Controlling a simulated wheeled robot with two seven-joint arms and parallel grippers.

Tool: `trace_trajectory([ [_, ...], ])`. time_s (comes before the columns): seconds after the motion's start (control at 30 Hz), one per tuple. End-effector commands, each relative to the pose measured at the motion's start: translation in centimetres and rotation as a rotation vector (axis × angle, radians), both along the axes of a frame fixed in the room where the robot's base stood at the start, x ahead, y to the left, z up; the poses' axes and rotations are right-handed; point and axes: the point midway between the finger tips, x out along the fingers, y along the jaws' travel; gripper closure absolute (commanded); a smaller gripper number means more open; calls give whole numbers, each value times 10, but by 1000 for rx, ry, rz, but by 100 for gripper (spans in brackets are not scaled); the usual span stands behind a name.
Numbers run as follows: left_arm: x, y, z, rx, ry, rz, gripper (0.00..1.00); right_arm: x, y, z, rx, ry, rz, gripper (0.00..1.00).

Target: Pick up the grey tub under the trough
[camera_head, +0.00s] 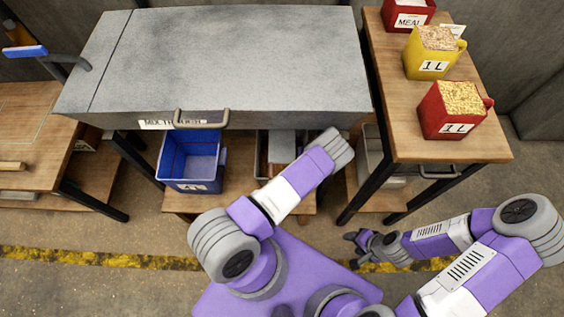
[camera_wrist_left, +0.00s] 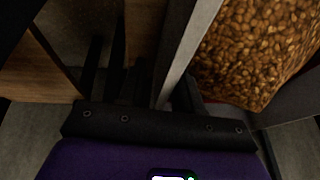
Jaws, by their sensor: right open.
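The large grey trough (camera_head: 225,60) stands in the middle with a handle on its front. Under it are a blue tub (camera_head: 190,160) and a greyish container (camera_head: 262,160) with reddish-brown inside, partly covered by my left forearm. My left arm reaches up and right to the trough's front edge; its gripper is hidden in the head view. In the left wrist view, the left gripper (camera_wrist_left: 160,85) has its dark fingers beside a thin grey wall (camera_wrist_left: 188,45), with brown grain (camera_wrist_left: 245,50) to its right. Its finger spread is unclear. My right gripper (camera_head: 358,246) is open and empty, low over the floor.
A wooden table (camera_head: 400,125) at right bears yellow (camera_head: 425,65) and red (camera_head: 440,118) grain measures and a red meal box (camera_head: 405,18). A grey bin (camera_head: 372,150) sits beneath it. A wooden bench (camera_head: 30,110) stands left. The floor in front is clear.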

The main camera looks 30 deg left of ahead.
Motion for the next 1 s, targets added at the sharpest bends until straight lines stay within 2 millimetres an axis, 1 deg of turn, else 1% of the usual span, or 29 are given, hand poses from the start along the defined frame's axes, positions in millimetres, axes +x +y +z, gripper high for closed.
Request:
trace_trajectory([
  [0.03, 1, 0, -3, -1, 0, 0, 66, 0, 0, -2, 0, 0, 0, 45],
  [0.23, 1, 1, -2, -1, -2, 0, 66, 0, 0, -1, 0, 0, 0, 45],
  [0.27, 1, 1, -2, -1, -2, 0, 69, 0, 0, -1, 0, 0, 0, 45],
  [0.3, 1, 1, -1, -1, -2, 0, 75, 0, 0, -1, 0, 0, 0, 45],
  [0.47, 1, 1, -1, -1, -2, 1, 100, 0, 0, -1, 0, 0, 0, 45],
  [1.0, 1, 1, -1, -1, -2, 1, 100, 0, 0, -1, 0, 0, 0, 45],
])
